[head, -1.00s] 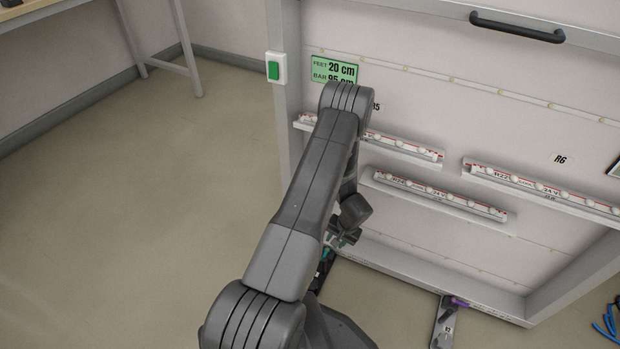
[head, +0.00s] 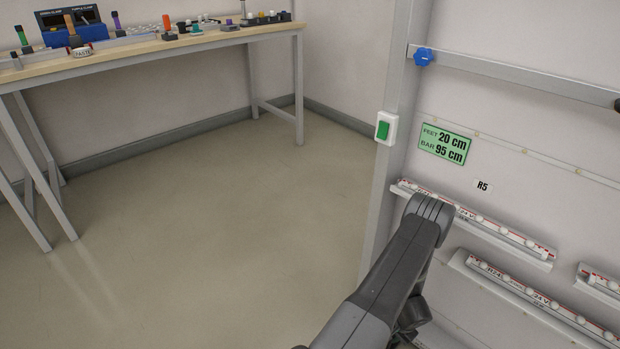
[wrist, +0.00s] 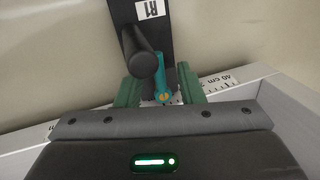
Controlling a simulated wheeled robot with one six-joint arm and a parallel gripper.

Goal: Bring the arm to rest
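My arm (head: 392,275) reaches up from the bottom of the head view and bends down in front of the lightbox frame (head: 392,75). My gripper is outside the head view. In the wrist view my gripper (wrist: 158,88) has two green fingers standing apart. A teal lever (wrist: 162,82) and a black round post (wrist: 144,58) show in and just beyond the gap; I cannot tell whether a finger touches them. Behind them is a dark plate labelled R1 (wrist: 142,22). A green light glows on my gripper's body.
Lamp rails (head: 480,222) run across the frame panel close to my arm. A green switch (head: 383,130), a blue knob (head: 423,56) and a green sign (head: 446,144) are on the frame. A workbench (head: 200,43) with several tools stands at back left. The floor between (head: 220,200) is clear.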

